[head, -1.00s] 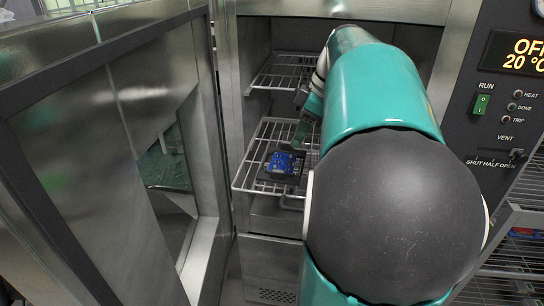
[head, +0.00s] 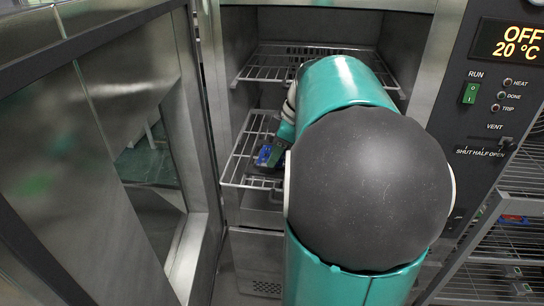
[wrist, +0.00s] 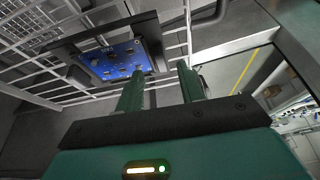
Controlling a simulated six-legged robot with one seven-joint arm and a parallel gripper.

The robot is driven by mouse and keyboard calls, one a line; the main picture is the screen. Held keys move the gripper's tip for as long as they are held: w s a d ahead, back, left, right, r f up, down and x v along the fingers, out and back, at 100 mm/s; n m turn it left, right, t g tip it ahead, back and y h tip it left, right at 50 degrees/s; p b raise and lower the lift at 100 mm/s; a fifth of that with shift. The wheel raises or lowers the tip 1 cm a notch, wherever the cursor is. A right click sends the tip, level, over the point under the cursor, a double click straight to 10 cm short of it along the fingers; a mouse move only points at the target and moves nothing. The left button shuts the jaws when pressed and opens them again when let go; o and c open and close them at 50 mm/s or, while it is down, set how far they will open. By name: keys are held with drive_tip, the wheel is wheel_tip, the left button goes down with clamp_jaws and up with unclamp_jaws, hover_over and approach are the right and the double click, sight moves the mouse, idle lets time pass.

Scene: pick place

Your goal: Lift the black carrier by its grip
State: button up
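The black carrier (wrist: 66,48) holds a blue board (wrist: 115,62) with small dark parts on it. It rests on a wire shelf inside the open oven chamber. In the head view only the blue board (head: 265,154) and a bit of dark frame show, partly behind my arm. My gripper (wrist: 158,70) is open in the wrist view, its two green fingers apart with nothing between them. The fingertips are close to the near right side of the carrier. I cannot tell clearly which part is its grip, or whether a finger touches it.
The wire shelf (head: 234,178) lies below another wire shelf (head: 262,70). The open oven door (head: 75,180) stands at the left. A control panel (head: 492,100) reading OFF 20 °C is at the right, above a wire rack (head: 490,262). A dark curved bar (wrist: 212,14) passes near the carrier.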

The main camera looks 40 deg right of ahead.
sight(262, 169)
drive_tip(key=x, duration=0.3)
drive_tip(key=shift+a+f, duration=0.15)
drive_tip(key=shift+f, duration=0.25)
drive_tip(key=shift+c, duration=0.2)
clamp_jaws()
